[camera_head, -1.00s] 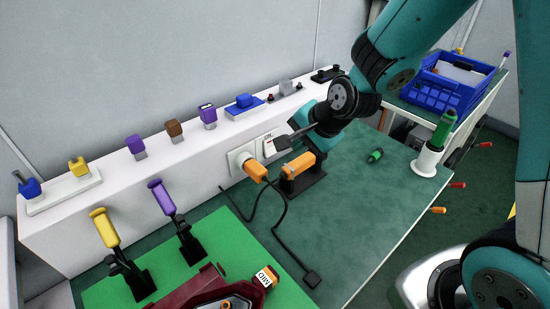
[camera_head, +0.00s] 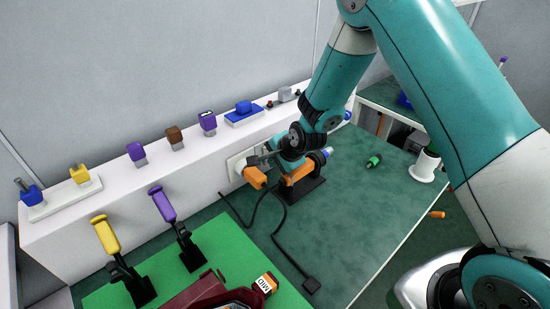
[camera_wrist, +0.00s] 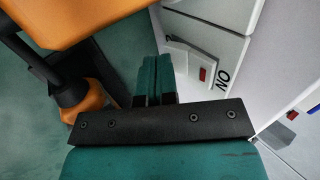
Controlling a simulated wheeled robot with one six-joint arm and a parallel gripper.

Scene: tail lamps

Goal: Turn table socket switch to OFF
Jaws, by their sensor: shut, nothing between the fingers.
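The white wall socket (camera_head: 235,166) is on the front of the white ledge, with an orange plug (camera_head: 255,178) and a black cable at it. In the wrist view, the socket switch (camera_wrist: 197,68) is a white rocker with a small red mark beside black "ON" lettering. My gripper (camera_head: 254,159) is shut and empty, close to the socket, and its arm hides part of it in the head view. In the wrist view, my shut teal fingers (camera_wrist: 155,80) are left of the switch. I cannot tell whether they touch anything.
An orange-handled tool (camera_head: 300,173) on a black stand is just right of the plug, close to my gripper. The black cable (camera_head: 275,225) crosses the green table. Purple (camera_head: 163,204) and yellow (camera_head: 105,235) handled tools stand at left. Several small items line the ledge (camera_head: 100,215).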

